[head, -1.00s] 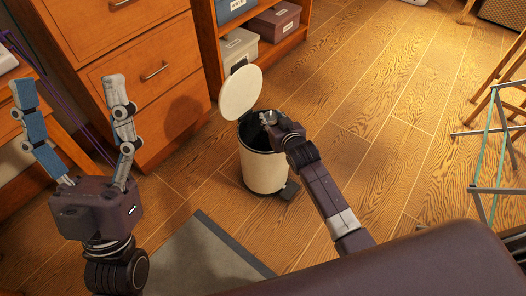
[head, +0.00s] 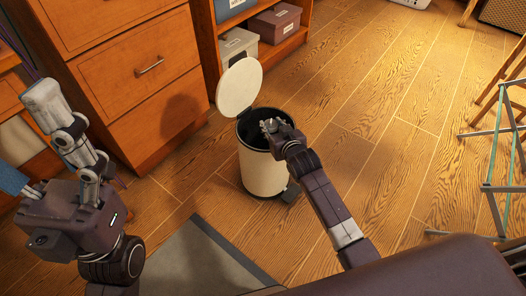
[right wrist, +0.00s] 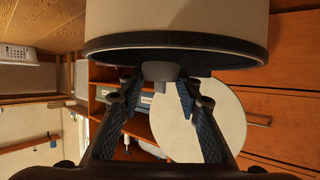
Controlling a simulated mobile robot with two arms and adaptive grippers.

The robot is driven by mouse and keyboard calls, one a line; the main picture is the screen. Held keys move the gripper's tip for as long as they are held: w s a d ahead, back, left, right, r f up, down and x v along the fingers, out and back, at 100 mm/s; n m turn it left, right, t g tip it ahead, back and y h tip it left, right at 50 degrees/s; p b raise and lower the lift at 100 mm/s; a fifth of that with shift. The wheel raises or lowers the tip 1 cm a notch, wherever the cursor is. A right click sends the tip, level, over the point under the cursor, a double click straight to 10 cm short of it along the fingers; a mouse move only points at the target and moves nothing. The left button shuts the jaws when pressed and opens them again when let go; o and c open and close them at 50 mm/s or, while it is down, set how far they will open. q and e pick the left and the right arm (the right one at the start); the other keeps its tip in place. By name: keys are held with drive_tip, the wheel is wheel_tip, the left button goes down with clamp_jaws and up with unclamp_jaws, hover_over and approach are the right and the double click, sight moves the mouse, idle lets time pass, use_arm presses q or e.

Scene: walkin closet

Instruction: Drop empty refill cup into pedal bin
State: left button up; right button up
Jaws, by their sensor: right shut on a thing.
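The cream pedal bin (head: 262,172) stands on the wood floor with its round lid (head: 239,87) tipped up and its dark mouth showing. In the right wrist view the bin (right wrist: 176,18) fills the top, with the lid (right wrist: 208,122) below its dark rim. My right gripper (head: 274,128) is at the bin's mouth. In the right wrist view it (right wrist: 160,84) is shut on a small grey cup (right wrist: 160,71), close to the rim. I cannot tell how far the cup is inside.
A wooden drawer unit (head: 135,75) stands left of the bin, and a shelf with storage boxes (head: 274,23) is behind it. A grey mat (head: 200,262) lies in front. The floor between is clear.

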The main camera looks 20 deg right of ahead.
drive_tip(key=shift+f, duration=0.2)
drive_tip(key=o, duration=0.9)
drive_tip(key=shift+s, duration=0.1)
drive_tip(key=v, duration=1.1)
drive_tip(key=shift+s+d+r, duration=0.1)
drive_tip(key=shift+s+r, duration=0.15)
drive_tip(key=shift+s, duration=0.1)
